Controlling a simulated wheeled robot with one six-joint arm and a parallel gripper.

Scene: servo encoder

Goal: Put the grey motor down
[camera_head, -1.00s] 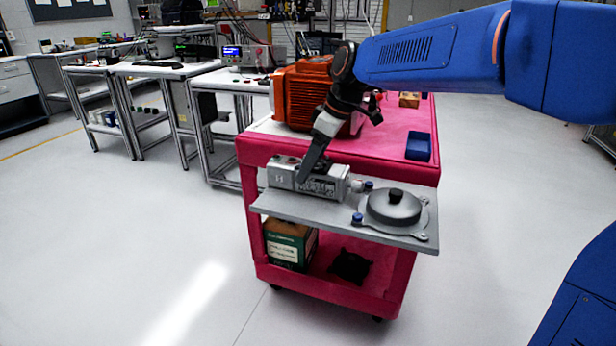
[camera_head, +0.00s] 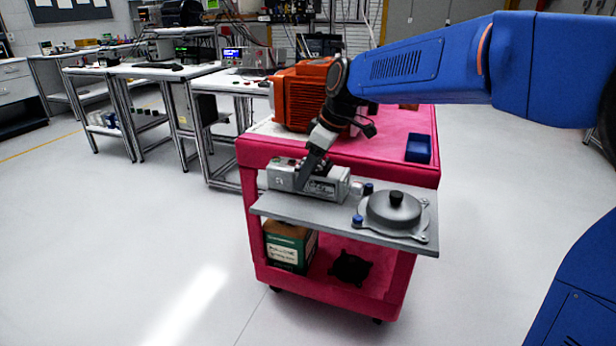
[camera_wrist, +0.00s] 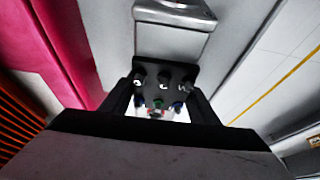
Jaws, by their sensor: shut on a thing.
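The grey motor (camera_head: 327,188) is a long, boxy metal part at the left end of the grey plate on the red cart. My gripper (camera_head: 303,181) comes down on it from above and is shut on it towards its left part. I cannot tell whether the motor's underside touches the plate. In the wrist view, the dark connector end of the motor (camera_wrist: 160,86) shows between my fingers, with its pale grey body beyond. The far finger is hidden in the head view.
A grey round flange with a black knob (camera_head: 394,208) sits at the right of the plate (camera_head: 290,209), with blue knobs beside it. A large orange motor (camera_head: 300,97) stands behind on the cart. A blue bin (camera_head: 418,148) is at the right.

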